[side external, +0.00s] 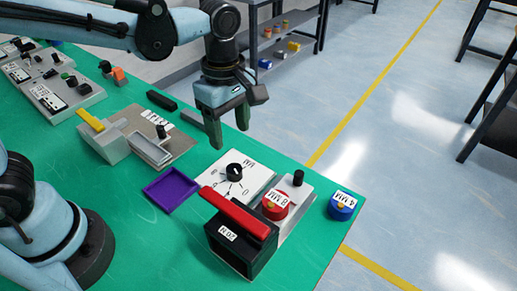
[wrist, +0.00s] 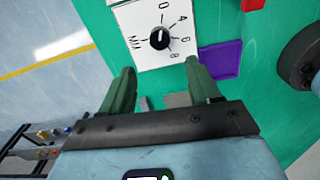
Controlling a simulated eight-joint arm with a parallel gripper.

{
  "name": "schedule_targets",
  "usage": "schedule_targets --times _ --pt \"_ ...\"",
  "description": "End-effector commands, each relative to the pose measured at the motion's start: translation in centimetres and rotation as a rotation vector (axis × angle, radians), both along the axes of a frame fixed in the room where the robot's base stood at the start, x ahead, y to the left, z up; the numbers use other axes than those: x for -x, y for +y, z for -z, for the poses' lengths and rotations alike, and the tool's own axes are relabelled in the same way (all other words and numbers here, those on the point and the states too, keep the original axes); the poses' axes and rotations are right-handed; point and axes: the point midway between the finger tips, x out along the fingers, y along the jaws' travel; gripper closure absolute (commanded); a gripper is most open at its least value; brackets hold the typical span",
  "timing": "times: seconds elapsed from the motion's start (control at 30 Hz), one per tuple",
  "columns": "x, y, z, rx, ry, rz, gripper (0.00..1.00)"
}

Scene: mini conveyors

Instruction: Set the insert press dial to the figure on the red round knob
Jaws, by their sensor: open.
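The dial is a black knob (side external: 234,170) on a white plate (side external: 253,179). In the wrist view the dial knob (wrist: 159,39) has 0, 4, 6, 8 and MM printed around it. A small white mark on it seems to point up towards the 0. The red round knob (side external: 270,211) carries a white label reading 8 MM and sits to the right of the dial. My gripper (side external: 228,136) is open and empty, above and behind the dial; in the wrist view its fingers (wrist: 158,72) point towards the plate, apart from the knob.
A blue round knob (side external: 344,201) labelled 4 MM is at the table's right edge. A black frame with a red bar (side external: 236,212) stands in front of the dial. A purple tray (side external: 170,195) lies left of it. A grey fixture (side external: 150,148) is further left.

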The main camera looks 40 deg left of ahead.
Motion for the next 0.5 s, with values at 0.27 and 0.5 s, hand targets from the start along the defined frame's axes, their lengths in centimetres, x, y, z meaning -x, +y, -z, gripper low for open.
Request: schedule_targets --times 0.27,0.5 --pt "-0.1 0.0 4.2 0.000 -0.001 0.001 0.38" --pt "0.0 0.0 7.5 0.001 -0.002 0.002 0.38"
